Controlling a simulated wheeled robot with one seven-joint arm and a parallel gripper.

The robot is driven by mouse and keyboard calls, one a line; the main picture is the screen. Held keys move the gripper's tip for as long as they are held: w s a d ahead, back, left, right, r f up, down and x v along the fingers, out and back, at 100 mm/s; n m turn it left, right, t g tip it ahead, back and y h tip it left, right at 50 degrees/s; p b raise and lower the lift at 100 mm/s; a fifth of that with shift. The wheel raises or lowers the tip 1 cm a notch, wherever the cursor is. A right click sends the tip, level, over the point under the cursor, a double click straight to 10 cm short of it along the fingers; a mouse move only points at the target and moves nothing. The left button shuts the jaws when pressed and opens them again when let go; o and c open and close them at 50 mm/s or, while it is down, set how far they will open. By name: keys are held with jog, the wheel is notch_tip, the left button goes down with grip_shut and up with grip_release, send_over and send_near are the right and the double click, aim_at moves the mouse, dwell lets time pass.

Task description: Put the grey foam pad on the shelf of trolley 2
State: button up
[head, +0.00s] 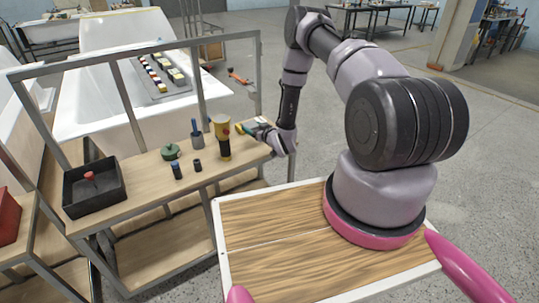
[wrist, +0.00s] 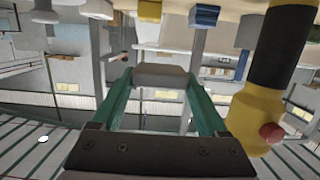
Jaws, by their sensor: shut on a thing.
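In the head view my gripper (head: 247,129) is low over the right end of a wooden shelf (head: 140,190) in a grey metal frame, beside a yellow and black tool (head: 222,138). The pad is too small there to make out clearly. No number shows on the trolleys, so I cannot tell which is trolley 2.
The tool also stands close right of my fingers in the wrist view (wrist: 265,95). The shelf holds a black tray (head: 95,190), a green object (head: 171,151) and small dark bottles. A white bathtub shell (head: 100,100) stands behind. A red box (head: 8,216) sits at left.

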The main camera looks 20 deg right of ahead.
send_over(255, 151)
notch_tip(255, 151, down, 5)
jog(key=shift+d+f, duration=0.15)
jog(key=shift+f, duration=0.05)
jog(key=shift+w+f, duration=0.1)
jog(key=shift+f, duration=2.3)
jog(key=o, duration=1.2)
jog(key=shift+f, duration=0.1)
jog(key=v, duration=1.2)
